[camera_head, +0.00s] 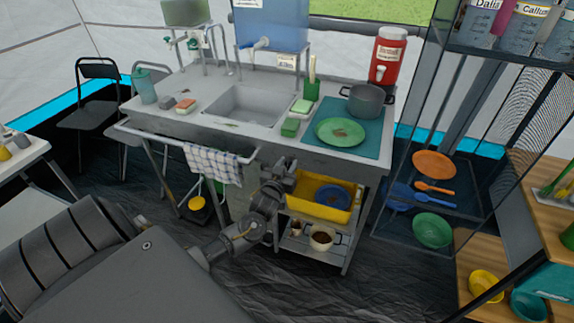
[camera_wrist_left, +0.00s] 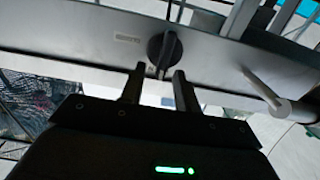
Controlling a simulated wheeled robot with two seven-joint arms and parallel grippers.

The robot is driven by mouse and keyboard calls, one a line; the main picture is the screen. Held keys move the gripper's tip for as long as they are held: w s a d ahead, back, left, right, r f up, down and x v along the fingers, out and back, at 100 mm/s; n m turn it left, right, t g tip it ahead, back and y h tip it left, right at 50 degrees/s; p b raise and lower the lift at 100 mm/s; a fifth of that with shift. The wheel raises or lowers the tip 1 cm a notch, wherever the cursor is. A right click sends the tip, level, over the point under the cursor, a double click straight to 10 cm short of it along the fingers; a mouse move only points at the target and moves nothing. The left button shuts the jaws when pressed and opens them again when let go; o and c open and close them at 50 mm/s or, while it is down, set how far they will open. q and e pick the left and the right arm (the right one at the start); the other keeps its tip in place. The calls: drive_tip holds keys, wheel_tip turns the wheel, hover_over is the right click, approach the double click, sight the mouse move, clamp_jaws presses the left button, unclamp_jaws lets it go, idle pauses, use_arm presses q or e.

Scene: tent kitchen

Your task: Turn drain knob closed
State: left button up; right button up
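The drain knob (camera_wrist_left: 165,48) is a round black knob with a raised grip ridge, on the grey front panel of the sink unit, in the left wrist view. The ridge runs roughly up and down in that picture, slightly tilted. My left gripper (camera_wrist_left: 157,73) is open, with its two dark fingertips apart just below the knob in the picture. I cannot tell whether they touch it. Nothing shows between the fingers. In the head view my left gripper (camera_head: 287,172) is at the front of the sink counter; the knob cannot be made out there. My right gripper is not in view.
The sink basin (camera_head: 245,105) is set in the counter. A towel rail with a checked towel (camera_head: 213,163) sticks out left of my gripper. A yellow bin (camera_head: 318,199) sits on the shelf below. A wire rack (camera_head: 400,215) stands to the right.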

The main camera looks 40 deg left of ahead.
use_arm(q)
drive_tip(key=shift+c, duration=0.4)
drive_tip(key=shift+d, duration=0.1)
clamp_jaws()
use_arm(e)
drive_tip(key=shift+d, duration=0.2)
